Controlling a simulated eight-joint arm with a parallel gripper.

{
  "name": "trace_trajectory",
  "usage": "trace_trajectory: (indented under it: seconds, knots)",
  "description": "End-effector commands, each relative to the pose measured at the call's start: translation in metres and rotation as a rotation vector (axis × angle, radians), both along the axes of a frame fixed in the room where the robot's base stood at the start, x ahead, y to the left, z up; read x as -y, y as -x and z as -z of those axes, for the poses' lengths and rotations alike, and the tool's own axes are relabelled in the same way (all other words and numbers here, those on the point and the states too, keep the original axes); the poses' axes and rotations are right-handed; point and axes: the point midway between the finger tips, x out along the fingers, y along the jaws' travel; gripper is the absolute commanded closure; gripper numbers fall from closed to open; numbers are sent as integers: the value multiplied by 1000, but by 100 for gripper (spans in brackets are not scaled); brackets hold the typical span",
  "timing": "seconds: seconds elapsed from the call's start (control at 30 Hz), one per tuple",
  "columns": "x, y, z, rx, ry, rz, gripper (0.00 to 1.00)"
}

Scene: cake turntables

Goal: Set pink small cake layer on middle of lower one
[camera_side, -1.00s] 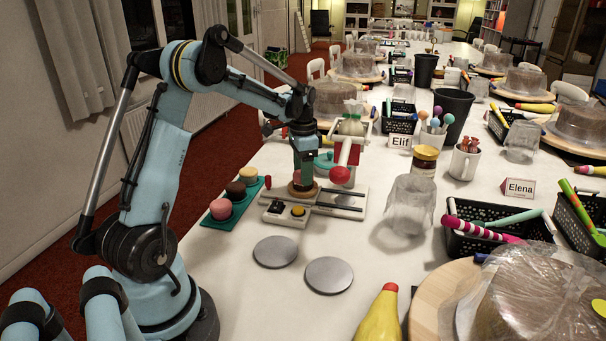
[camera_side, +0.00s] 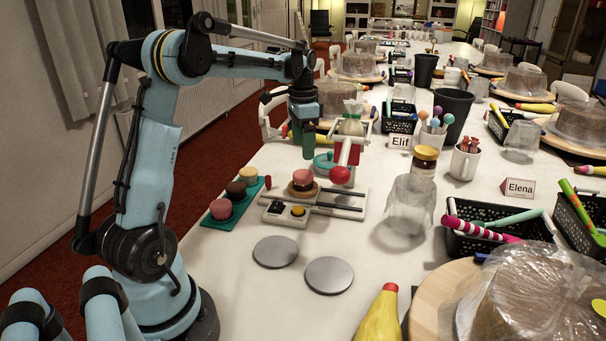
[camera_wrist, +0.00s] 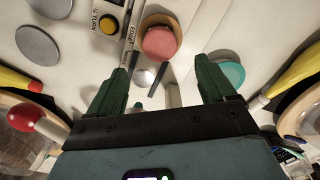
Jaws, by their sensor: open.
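The pink small cake layer (camera_side: 303,177) rests on the wider tan lower layer (camera_side: 303,190) on the white turntable unit (camera_side: 345,201). In the wrist view the pink layer (camera_wrist: 159,43) shows as a round disc, with the tan layer (camera_wrist: 153,19) showing past one edge. My gripper (camera_side: 308,150) is above and apart from the pink layer. Its two green fingers are spread and empty in the wrist view (camera_wrist: 162,80).
A green mat (camera_side: 212,222) with several small cake pieces lies left of the turntable. A lever with a red ball (camera_side: 340,175) stands close on its right. Two grey discs (camera_side: 275,252) lie in front. A wrapped glass (camera_side: 411,205) and a jar (camera_side: 425,160) stand right.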

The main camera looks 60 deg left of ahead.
Motion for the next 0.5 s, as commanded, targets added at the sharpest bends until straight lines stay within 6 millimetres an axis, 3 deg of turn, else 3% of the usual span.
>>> trace_trajectory:
  seconds: [0.2, 0.5]
  knots:
    - [0, 0, -31, 0, 0, 0, 17]
    - [0, 0, -43, 0, 0, 0, 17]
